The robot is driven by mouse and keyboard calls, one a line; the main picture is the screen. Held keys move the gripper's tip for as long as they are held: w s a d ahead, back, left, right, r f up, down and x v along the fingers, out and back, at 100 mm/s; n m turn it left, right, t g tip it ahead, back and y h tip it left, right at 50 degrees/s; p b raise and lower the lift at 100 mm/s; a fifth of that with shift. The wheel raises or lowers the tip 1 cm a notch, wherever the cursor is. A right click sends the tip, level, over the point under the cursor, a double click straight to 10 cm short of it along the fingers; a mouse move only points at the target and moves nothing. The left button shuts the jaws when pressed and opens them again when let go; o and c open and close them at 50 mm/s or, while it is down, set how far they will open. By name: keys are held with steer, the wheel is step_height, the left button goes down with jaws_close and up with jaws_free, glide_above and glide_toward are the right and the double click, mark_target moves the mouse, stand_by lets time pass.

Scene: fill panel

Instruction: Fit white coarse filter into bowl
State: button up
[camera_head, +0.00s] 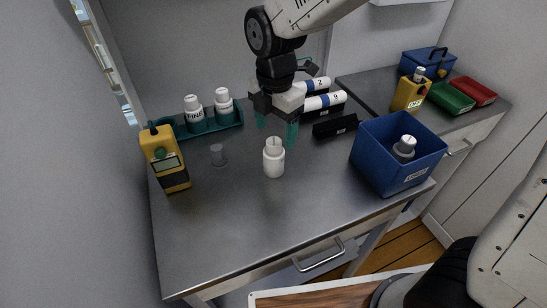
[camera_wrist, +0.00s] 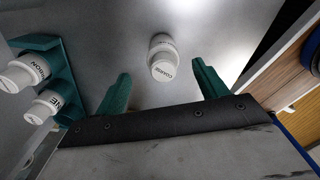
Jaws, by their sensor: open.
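The white coarse filter (camera_head: 274,160) stands upright on the steel bench. In the wrist view the filter (camera_wrist: 163,58) shows its "COARSE" label, lying between and a little beyond the fingertips. My gripper (camera_head: 277,126) is open and empty, its teal fingers just above and behind the filter; the wrist view shows the fingers (camera_wrist: 162,82) spread apart.
A teal rack (camera_head: 229,123) holds two white filters (camera_head: 194,110). A yellow meter (camera_head: 165,157) stands at the left. A blue bin (camera_head: 378,160) with a grey-white part stands at the right. Black blocks and white cylinders (camera_head: 324,101) lie behind. The front of the bench is clear.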

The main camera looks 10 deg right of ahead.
mark_target(274, 141)
steer(key=f, duration=0.4)
steer(key=shift+s+a, duration=0.15)
steer(key=shift+s, duration=0.25)
steer(key=shift+f, duration=0.4)
steer(key=c, duration=1.2)
steer(key=shift+r, duration=0.15)
